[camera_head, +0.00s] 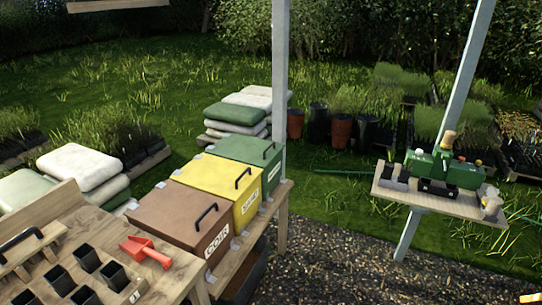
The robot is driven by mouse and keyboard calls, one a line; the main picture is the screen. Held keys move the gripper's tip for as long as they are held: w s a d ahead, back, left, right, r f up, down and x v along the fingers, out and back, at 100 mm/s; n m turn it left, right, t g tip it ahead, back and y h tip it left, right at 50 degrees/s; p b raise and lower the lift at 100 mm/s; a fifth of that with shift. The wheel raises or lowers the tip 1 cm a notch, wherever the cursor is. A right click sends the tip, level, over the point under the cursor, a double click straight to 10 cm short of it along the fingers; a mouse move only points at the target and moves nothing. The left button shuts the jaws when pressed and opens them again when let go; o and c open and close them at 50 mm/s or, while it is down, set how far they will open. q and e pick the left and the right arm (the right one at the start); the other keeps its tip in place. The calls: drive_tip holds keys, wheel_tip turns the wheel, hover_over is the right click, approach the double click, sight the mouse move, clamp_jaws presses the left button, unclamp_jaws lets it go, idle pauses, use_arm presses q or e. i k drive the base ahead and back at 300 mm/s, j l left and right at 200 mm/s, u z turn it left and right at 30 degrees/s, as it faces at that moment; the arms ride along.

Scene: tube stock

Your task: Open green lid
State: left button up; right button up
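The green lid (240,147) is shut on the farthest of three bins in a row on a wooden bench. It has a black bar handle (269,149) near its right edge, and a label on the bin front below is too small to read. The yellow lid (207,172) beside it and the brown lid (172,212) nearest to me are also shut, each with a black handle. The yellow bin's label seems to read SAND and the brown one COIR. Neither of my grippers is in view.
A potting table (185,272) with a red scoop (146,252) and black pots (87,258) is at lower left. Gravel lies between.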

sight(255, 151)
drive_tip(key=i+u, duration=0.15)
drive_tip(key=i, duration=0.4)
drive_tip(key=i+l, duration=1.65)
